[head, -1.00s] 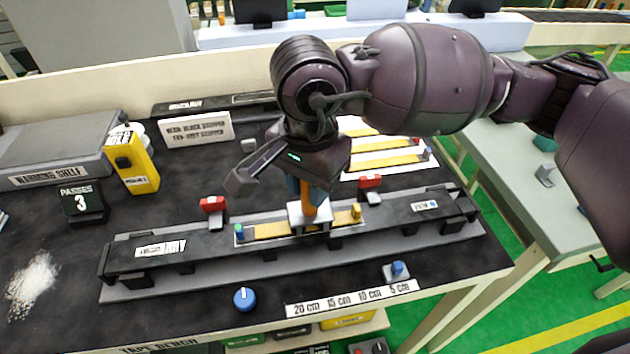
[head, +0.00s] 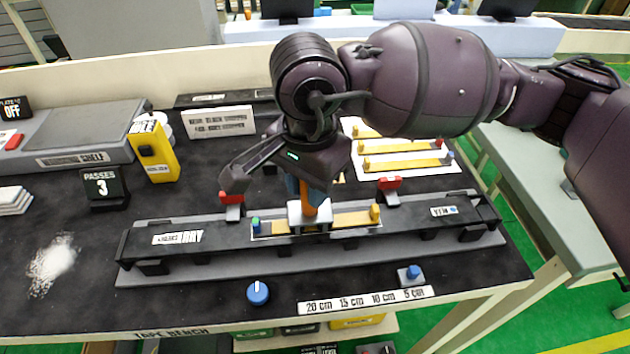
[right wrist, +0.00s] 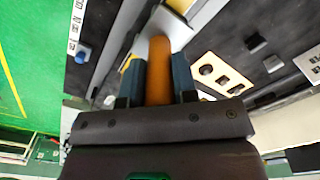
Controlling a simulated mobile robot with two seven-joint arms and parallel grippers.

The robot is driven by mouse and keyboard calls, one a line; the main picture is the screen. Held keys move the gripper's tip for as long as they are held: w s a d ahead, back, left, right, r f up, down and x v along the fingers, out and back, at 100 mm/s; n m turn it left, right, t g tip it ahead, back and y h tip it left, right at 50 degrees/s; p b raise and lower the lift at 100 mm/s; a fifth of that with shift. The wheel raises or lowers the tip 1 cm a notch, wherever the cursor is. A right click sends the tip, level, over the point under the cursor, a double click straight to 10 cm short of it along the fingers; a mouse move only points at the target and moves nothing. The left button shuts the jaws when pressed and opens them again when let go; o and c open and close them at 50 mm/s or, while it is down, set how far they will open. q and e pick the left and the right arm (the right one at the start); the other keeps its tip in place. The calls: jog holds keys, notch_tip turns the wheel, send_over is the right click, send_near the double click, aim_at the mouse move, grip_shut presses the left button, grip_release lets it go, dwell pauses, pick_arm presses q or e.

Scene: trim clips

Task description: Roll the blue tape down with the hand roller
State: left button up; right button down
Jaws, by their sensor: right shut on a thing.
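The hand roller has an orange handle and a pale frame (head: 301,213). My right gripper (head: 311,190) is shut on its handle, which also shows in the right wrist view (right wrist: 160,75). The roller stands upright over the middle of a gold strip (head: 347,221) on the long dark bar (head: 210,236). The strip has a blue-green peg (head: 255,226) at its left end and a yellow peg (head: 375,212) at its right end. I see no clearly blue tape; the roller hides part of the strip. Contact under the roller is hidden. My left gripper is not in view.
Red-topped clips (head: 232,197) (head: 389,183) stand behind the bar. A blue dial (head: 257,293) and a length scale (head: 366,300) lie in front. A counter (head: 102,187) reads PASSES 3. A yellow box (head: 155,150) stands at left. White powder (head: 52,264) lies on the mat.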

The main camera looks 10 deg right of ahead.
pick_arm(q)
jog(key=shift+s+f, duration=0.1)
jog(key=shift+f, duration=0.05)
pick_arm(e)
jog(key=shift+a+f, duration=0.25)
jog(key=shift+a, duration=0.7)
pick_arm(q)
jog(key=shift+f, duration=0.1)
pick_arm(e)
jog(key=shift+a, duration=0.7)
jog(key=shift+w+r, duration=0.1)
jog(key=shift+r, duration=0.7)
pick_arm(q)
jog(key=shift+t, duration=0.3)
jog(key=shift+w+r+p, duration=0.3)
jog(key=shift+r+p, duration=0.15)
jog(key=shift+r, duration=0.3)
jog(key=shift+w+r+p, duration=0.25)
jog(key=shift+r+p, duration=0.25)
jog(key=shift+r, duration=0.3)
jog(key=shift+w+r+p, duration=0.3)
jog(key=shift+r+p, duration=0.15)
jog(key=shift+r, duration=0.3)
pick_arm(e)
notch_tip(320, 180, up, 7)
jog(key=shift+a+f, duration=0.1)
